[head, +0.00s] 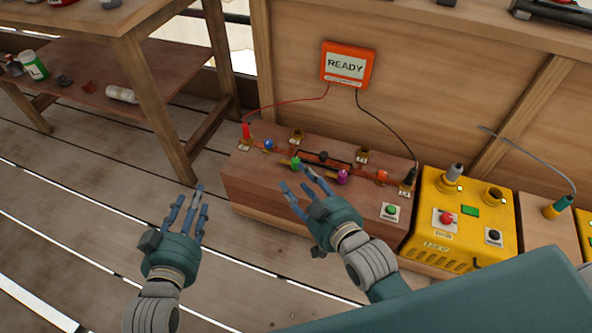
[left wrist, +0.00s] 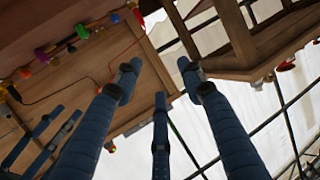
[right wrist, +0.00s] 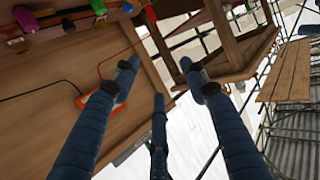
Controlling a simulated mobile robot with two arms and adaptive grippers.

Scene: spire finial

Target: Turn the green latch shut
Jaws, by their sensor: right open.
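The green latch (head: 296,163) is a small green knob on top of the brown wooden box, near the left end of its front row. My right gripper (head: 297,182) is open and empty at the box's front edge, just in front of the green latch; I see no clear contact. My left gripper (head: 190,203) is open and empty over the floor, left of the box. The exact angle of the latch is too small to tell.
A purple knob (head: 342,177) stands right of the green latch. Blue (head: 268,144) and orange (head: 382,175) knobs sit nearby. Red and black cables run to the orange READY sign (head: 347,66). A yellow unit (head: 463,222) stands to the right, a wooden table (head: 93,22) to the left.

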